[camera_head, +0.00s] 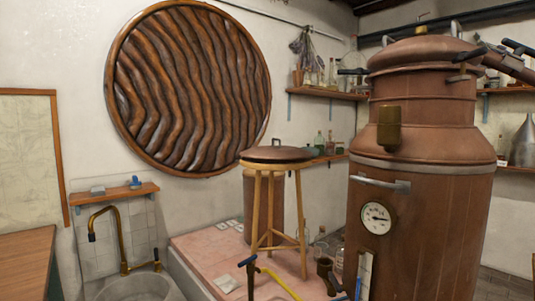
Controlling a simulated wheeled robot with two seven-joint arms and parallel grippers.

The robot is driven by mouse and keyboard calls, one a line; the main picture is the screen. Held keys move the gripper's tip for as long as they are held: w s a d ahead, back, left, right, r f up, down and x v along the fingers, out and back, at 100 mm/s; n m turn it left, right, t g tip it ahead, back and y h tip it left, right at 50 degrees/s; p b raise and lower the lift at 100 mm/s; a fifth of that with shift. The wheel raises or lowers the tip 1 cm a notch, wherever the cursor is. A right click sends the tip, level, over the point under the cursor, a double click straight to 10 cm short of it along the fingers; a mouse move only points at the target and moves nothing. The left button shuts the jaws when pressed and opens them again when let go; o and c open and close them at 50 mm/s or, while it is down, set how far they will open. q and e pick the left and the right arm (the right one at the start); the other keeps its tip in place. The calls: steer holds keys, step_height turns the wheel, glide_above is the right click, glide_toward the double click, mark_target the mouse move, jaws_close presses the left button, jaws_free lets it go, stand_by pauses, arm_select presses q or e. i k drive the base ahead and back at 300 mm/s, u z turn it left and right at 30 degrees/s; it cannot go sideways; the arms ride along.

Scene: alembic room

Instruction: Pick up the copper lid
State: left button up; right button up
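A round, low-domed copper lid (262,154) with a small upright loop handle on top lies flat on a wooden stool (270,210). It covers most of the stool's seat. The stool has thin, light wooden legs and stands on a pinkish tiled platform. Neither of my grippers shows in the head view.
A large copper still (430,220) with a gauge and handle stands close on the right. A copper vessel (250,205) stands behind the stool. A stone basin (140,287) with a brass tap (121,235) and a wooden tabletop (25,255) are at left.

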mark_target(273, 154)
steer(key=u, duration=1.5)
steer(key=i, duration=1.1)
steer(key=z, duration=1.75)
